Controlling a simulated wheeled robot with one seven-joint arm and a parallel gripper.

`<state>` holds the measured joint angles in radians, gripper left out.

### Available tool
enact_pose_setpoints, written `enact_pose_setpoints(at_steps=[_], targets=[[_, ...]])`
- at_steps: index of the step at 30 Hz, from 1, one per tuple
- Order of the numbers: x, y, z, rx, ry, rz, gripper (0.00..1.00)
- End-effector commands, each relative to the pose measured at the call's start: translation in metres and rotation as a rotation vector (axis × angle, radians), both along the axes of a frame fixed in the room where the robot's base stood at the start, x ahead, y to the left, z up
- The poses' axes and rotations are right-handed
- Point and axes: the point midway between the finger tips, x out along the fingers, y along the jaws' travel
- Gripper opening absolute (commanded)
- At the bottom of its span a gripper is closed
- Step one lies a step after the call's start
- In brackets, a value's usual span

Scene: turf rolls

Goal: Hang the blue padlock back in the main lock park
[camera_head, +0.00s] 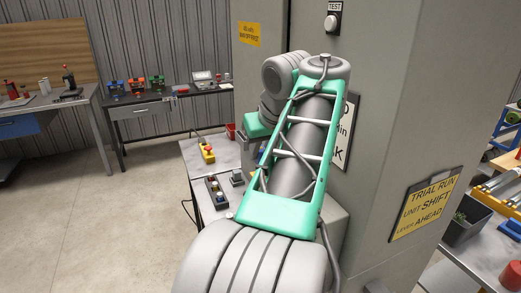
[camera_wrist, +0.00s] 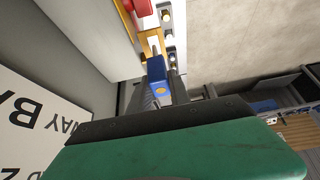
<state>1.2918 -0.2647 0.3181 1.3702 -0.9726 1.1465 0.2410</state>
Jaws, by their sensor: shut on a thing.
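The blue padlock (camera_wrist: 156,68) is in the wrist view, held between the dark fingers of my gripper (camera_wrist: 163,88). My gripper is shut on it. Just beyond the padlock is a yellow-orange piece (camera_wrist: 151,42) beside a pale strip (camera_wrist: 168,28) with several round pegs or holes. I cannot tell whether this strip is the main lock park, or whether the padlock touches it. A red object (camera_wrist: 138,7) is at the top edge.
A grey cabinet (camera_head: 402,100) stands close beside my arm. A small table (camera_head: 205,148) with a yellow-and-red control box (camera_head: 207,152) and a dark tray (camera_head: 217,191) is left of my arm. A dark workbench (camera_head: 160,98) stands behind. The floor at left is clear.

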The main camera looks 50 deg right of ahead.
Motion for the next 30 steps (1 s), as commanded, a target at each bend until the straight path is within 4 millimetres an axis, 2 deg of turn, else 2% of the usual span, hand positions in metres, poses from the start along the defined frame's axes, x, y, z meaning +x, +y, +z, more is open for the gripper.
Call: enact_pose_setpoints(at_steps=[30], targets=[[0.0, 0.0, -0.026, -0.001, -0.001, 0.0, 0.0]])
